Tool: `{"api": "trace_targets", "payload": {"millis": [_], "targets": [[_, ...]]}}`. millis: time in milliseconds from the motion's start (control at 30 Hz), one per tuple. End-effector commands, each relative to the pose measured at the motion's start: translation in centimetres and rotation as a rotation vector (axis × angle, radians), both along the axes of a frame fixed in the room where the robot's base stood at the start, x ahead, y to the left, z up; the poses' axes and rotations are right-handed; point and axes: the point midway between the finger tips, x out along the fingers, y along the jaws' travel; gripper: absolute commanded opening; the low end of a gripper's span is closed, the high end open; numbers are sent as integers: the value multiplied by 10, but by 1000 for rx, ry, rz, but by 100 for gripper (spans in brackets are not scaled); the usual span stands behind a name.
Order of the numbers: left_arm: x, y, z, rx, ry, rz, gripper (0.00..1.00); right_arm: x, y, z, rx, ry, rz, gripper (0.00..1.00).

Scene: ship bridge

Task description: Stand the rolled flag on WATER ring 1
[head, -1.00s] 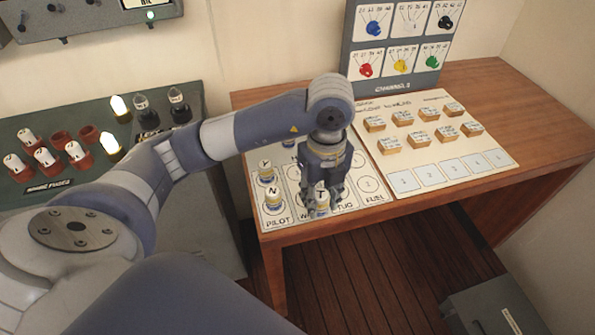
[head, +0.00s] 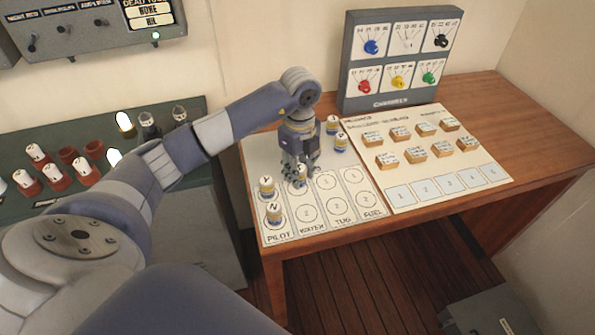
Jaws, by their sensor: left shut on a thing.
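My left gripper (head: 296,180) points down over the back part of the WATER column on the white flag board (head: 312,230). It is shut on a rolled flag (head: 301,174), a small pale cylinder largely covered by the fingers. The flag looks upright and low, at the place of WATER ring 1, which is hidden. I cannot tell whether its base touches the board. WATER ring 2 (head: 306,212) is bare in front of it. Rolled flags Y (head: 266,187) and N (head: 274,213) stand in the PILOT column. My right gripper is not in view.
Two more rolled flags (head: 341,144) stand at the board's back, right of my gripper. The TUG and FUEL rings (head: 338,206) are bare. A card with several wooden blocks (head: 400,134) lies to the right. A grey knob panel (head: 400,60) stands behind.

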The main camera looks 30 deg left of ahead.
Motion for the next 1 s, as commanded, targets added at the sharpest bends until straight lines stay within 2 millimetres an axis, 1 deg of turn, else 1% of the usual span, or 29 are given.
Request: {"api": "trace_targets", "payload": {"millis": [100,267,500,867,900,967,1000], "targets": [[8,8,0,-2,0,0,11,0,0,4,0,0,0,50],[10,12,-5,-2,1,-2,11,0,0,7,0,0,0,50],[10,12,-34,-1,2,-1,11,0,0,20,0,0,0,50],[10,12,-41,-1,-1,-2,11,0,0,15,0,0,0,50],[11,12,-40,-1,-1,-2,36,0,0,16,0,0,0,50],[10,12,-40,-1,-1,-2,50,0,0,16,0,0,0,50],[10,12,-40,-1,-1,-2,50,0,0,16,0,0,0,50]]}}
